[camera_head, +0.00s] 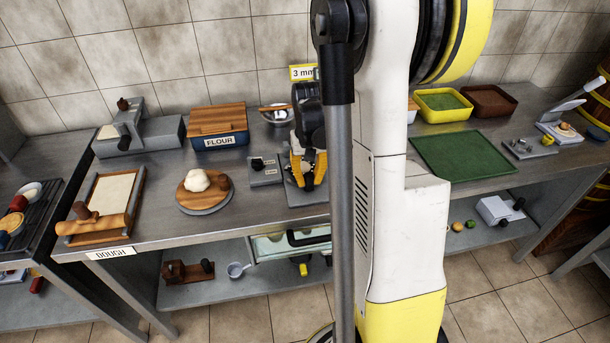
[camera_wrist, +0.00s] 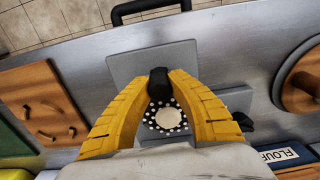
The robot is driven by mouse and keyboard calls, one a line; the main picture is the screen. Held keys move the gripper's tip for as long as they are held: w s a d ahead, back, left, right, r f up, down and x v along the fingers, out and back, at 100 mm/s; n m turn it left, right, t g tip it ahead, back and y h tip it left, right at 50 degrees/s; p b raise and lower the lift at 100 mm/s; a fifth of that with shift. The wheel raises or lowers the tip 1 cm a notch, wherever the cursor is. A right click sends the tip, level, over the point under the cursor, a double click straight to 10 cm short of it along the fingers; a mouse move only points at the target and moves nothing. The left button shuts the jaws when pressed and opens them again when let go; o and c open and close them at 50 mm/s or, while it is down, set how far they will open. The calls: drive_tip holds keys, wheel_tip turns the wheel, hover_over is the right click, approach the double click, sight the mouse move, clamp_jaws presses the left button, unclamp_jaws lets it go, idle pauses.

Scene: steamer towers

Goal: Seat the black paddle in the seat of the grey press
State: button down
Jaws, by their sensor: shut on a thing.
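My gripper (camera_head: 308,184) is over a flat grey plate (camera_head: 297,198) in the middle of the bench. In the wrist view its yellow fingers (camera_wrist: 159,92) are closed on a short black handle (camera_wrist: 158,78), which I take as the black paddle. A dark disc with white dots and a pale centre (camera_wrist: 165,118) shows between the fingers, below the handle. The grey plate lies under them in the wrist view (camera_wrist: 126,66). I take this grey piece as the press. The fingers hide its seat, so I cannot tell how the paddle sits relative to it.
A small grey block with a black knob (camera_head: 265,171) stands close left of my gripper. Further left are a round board with dough (camera_head: 203,204) and the flour box (camera_head: 218,141). A bowl (camera_head: 277,116) is behind. A green mat (camera_head: 462,154) lies to the right.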

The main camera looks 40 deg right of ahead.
drive_tip(key=shift+f+b, duration=0.6)
drive_tip(key=shift+f, duration=0.1)
idle(1.0)
drive_tip(key=c, duration=1.3)
unclamp_jaws()
drive_tip(key=shift+o, duration=0.2)
drive_tip(key=shift+r, duration=0.15)
wheel_tip(320, 180, up, 12)
drive_tip(key=shift+f, duration=0.1)
